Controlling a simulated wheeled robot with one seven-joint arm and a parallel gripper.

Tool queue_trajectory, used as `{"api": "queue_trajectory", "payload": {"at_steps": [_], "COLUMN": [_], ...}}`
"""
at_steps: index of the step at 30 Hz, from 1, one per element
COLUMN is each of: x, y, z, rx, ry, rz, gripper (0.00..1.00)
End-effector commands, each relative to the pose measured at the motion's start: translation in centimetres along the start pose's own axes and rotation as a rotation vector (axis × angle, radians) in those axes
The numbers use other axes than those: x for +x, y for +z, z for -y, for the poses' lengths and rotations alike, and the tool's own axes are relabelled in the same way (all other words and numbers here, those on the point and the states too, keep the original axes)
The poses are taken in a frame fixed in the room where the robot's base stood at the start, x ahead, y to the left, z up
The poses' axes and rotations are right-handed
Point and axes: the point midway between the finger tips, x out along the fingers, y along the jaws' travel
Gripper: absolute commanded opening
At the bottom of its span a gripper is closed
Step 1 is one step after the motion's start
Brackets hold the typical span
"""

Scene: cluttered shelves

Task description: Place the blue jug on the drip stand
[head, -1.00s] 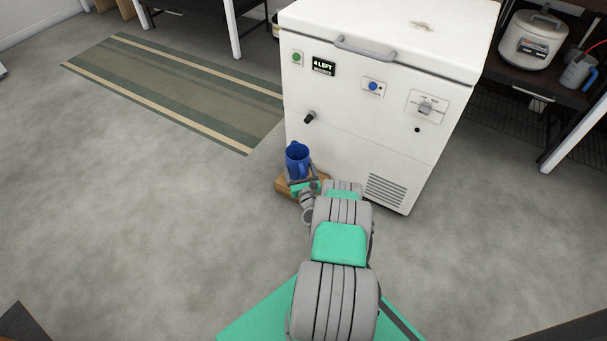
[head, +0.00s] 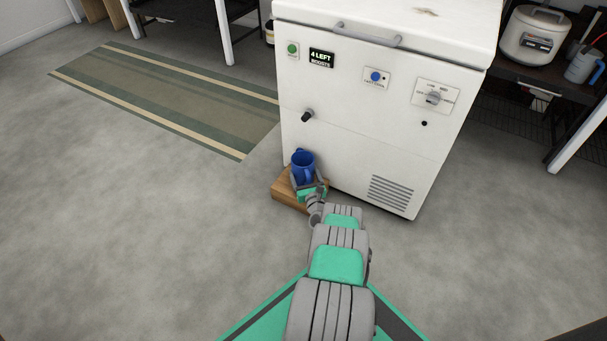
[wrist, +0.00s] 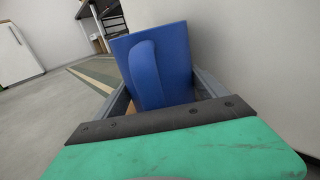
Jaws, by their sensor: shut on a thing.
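The blue jug (head: 303,166) is upright in my gripper (head: 305,182), in front of the white freezer and just below its dark spout. The jug also fills the middle of the wrist view (wrist: 160,62), with its handle toward the camera and a gripper finger on each side. The wooden drip stand (head: 284,192) is a low block on the floor against the freezer's front. The jug appears over or on the stand; my gripper hides the jug's base, so I cannot tell whether they touch.
The white freezer (head: 350,140) has a spout (head: 307,116), a green button (head: 292,49), a blue button (head: 375,77) and a small display reading 4 LEFT (head: 321,58). A striped mat (head: 170,100) lies at the left.

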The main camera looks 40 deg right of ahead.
Motion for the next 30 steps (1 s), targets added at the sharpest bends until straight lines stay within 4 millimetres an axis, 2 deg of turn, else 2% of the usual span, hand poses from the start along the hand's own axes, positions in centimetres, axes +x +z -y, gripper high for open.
{"api": "queue_trajectory", "payload": {"at_steps": [4, 14, 21, 24, 30], "x": [0.0, -0.1, -5.2, -6.7, -7.6], "y": [-0.1, 0.5, 0.7, 0.5, 0.3], "z": [0.0, 0.0, 0.1, 0.1, -0.1], "rx": [0.001, 0.002, 0.005, 0.003, 0.000], "ry": [0.001, 0.000, -0.003, -0.001, 0.001], "rz": [-0.001, 0.000, -0.003, -0.003, 0.000], "gripper": [0.91, 0.91, 0.91, 0.91, 0.91]}}
